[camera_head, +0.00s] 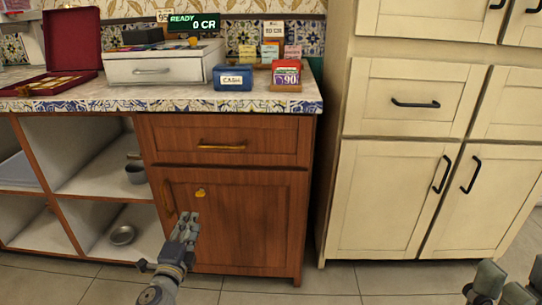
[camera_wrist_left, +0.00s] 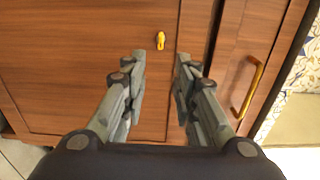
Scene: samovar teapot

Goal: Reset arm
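My left gripper (camera_head: 186,222) is in front of the brown wooden cabinet door (camera_head: 250,225), below a small yellow key-like piece (camera_head: 200,193) on that door. In the left wrist view my left gripper (camera_wrist_left: 160,62) is open, with two grey fingers apart and nothing between them. The yellow piece (camera_wrist_left: 160,41) shows just beyond the fingertips. Part of my right gripper (camera_head: 498,285) shows at the bottom right corner, low in front of the cream cabinet. It is cut off by the frame edge, so its opening is unclear.
The counter (camera_head: 170,101) holds a white drawer box (camera_head: 180,68), a red case (camera_head: 72,42), a blue box (camera_head: 232,77) and a card holder (camera_head: 286,75). Open shelves at left hold a grey cup (camera_head: 136,173) and bowl (camera_head: 122,235). A cream cabinet (camera_head: 385,190) stands right.

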